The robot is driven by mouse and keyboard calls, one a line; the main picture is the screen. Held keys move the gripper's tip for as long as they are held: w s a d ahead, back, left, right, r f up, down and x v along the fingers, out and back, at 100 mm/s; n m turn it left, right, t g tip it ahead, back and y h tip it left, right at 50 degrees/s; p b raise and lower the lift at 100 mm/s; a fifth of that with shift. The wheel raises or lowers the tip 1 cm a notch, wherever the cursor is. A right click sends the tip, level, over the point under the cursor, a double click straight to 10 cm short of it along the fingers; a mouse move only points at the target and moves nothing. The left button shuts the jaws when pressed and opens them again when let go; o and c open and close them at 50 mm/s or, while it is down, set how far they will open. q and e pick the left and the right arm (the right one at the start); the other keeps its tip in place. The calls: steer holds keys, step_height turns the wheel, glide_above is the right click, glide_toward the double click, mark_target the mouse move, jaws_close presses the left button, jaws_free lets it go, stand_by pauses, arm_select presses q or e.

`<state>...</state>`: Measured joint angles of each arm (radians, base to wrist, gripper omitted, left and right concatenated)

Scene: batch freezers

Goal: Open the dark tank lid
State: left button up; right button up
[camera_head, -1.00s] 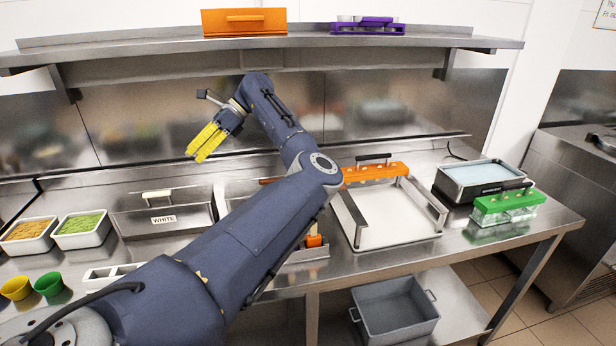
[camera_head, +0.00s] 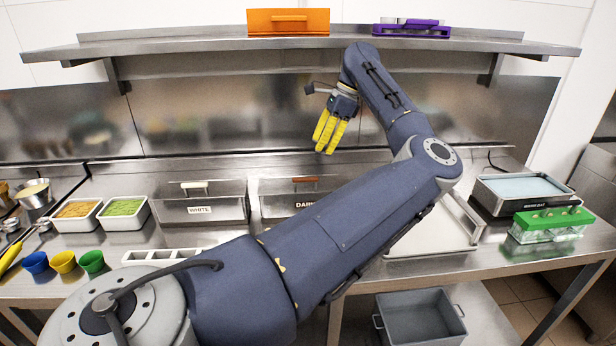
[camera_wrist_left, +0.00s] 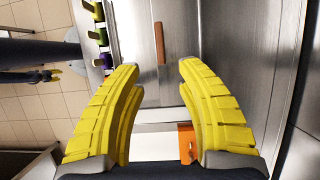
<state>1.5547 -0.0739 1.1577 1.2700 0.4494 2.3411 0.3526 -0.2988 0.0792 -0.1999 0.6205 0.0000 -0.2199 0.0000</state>
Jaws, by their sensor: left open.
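The dark tank (camera_head: 283,205) is a metal tank with a "DARK" label and a reddish-brown lid handle (camera_head: 304,180). Its lid looks shut, and my arm covers its lower right part. My left gripper (camera_head: 326,140) is open, with yellow fingers hanging above and slightly right of the handle. In the left wrist view, the left gripper (camera_wrist_left: 156,78) is empty and the brown handle (camera_wrist_left: 160,43) lies ahead between the finger lines, apart from them. A dark shape with a yellow tip at that view's left may be my right gripper (camera_wrist_left: 52,75), too small to read.
The white-labelled tank (camera_head: 225,209) stands left of the dark one. The shelf (camera_head: 200,43) runs above and behind my gripper. White tray (camera_head: 458,238), green rack (camera_head: 552,217) and blue-topped box (camera_head: 522,187) are at right. Small cups (camera_head: 63,262) stand at the front left.

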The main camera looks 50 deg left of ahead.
mark_target(306, 178)
arm_select(q)
steer(key=x, duration=1.1)
steer(key=shift+s+a+f, duration=0.1)
steer(key=shift+f, duration=0.1)
jaws_close()
